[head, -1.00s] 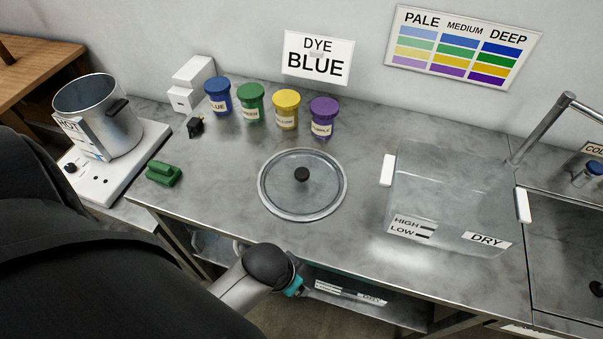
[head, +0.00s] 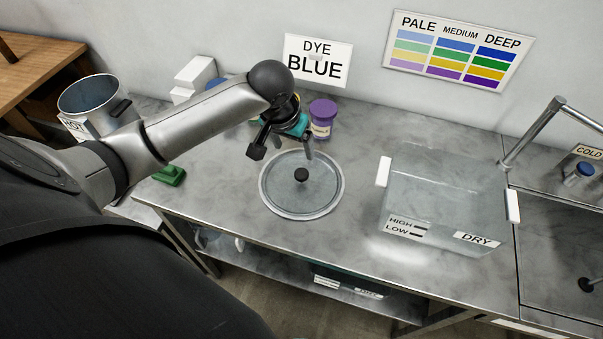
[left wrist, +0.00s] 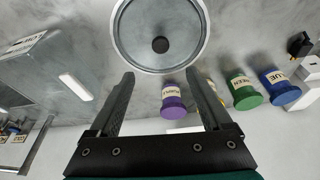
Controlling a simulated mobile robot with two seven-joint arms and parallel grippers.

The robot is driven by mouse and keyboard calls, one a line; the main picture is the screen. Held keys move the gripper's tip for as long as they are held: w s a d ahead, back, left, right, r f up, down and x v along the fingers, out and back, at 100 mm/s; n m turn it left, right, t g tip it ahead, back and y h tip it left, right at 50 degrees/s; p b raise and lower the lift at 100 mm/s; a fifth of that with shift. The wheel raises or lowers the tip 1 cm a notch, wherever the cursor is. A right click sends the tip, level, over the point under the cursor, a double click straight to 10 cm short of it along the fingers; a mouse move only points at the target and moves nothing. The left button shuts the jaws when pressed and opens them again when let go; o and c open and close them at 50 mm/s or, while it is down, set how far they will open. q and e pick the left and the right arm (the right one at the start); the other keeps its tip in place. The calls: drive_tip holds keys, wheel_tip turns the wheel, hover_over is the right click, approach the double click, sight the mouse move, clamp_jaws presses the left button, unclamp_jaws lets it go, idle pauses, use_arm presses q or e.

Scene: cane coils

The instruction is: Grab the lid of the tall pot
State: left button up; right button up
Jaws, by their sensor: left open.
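The round glass lid (head: 290,200) with a metal rim and black knob (head: 301,174) lies flat on the steel counter, apart from the tall metal pot (head: 88,95). The pot stands open at the far left, partly hidden by my left arm. My left gripper (head: 282,152) is open and empty above the counter, just behind and above the lid. In the left wrist view the lid (left wrist: 180,25) is at the top, with its knob (left wrist: 160,44) beyond the two spread fingertips (left wrist: 161,75). My right gripper is out of view.
A purple dye jar (head: 322,118) stands close behind my left gripper; my arm hides most of the other jars. A clear tank (head: 440,200) with white handles stands to the right. A green object (head: 172,176) lies left of the lid. Counter space between lid and tank is clear.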

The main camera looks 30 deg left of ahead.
use_arm(q)
drive_tip(key=b, duration=0.2)
hover_over(301, 173)
drive_tip(key=s, duration=0.2)
drive_tip(key=f, duration=0.9)
drive_tip(key=shift+w+f, duration=0.15)
drive_tip(key=shift+w, duration=0.05)
drive_tip(key=shift+b+x, duration=0.35)
drive_tip(key=shift+x, duration=2.25)
drive_tip(key=shift+s+d, duration=0.15)
drive_tip(key=shift+c, duration=0.4)
clamp_jaws()
